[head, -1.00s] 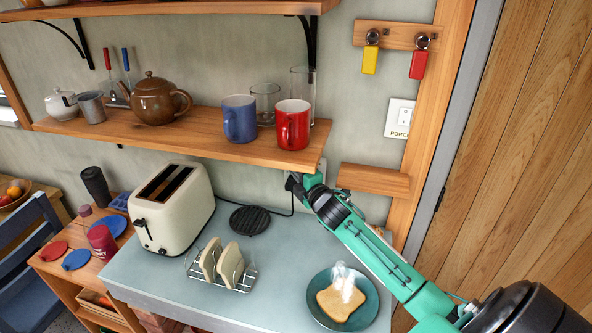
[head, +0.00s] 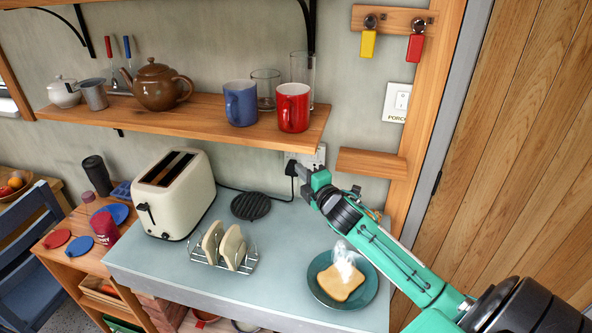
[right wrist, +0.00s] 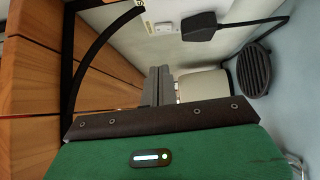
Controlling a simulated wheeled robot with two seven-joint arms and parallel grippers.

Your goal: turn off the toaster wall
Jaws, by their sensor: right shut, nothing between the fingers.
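A white wall socket (head: 312,154) sits below the shelf, partly hidden behind my right gripper. A black plug (head: 291,168) is in its left part, and its cord runs to the cream toaster (head: 172,195). My right gripper (head: 303,175) is shut and empty, just in front of the socket; I cannot tell whether it touches. In the right wrist view the fingers (right wrist: 158,86) point towards the socket's small switch (right wrist: 163,28), beside the plug (right wrist: 203,26). The switch position is too small to tell. My left gripper is out of view.
The shelf (head: 180,118) with mugs, glasses and a teapot overhangs the socket. A small wooden ledge (head: 370,163) is to its right. A black trivet (head: 251,205), a toast rack (head: 225,250) and a plate of toast (head: 368,290) stand on the counter.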

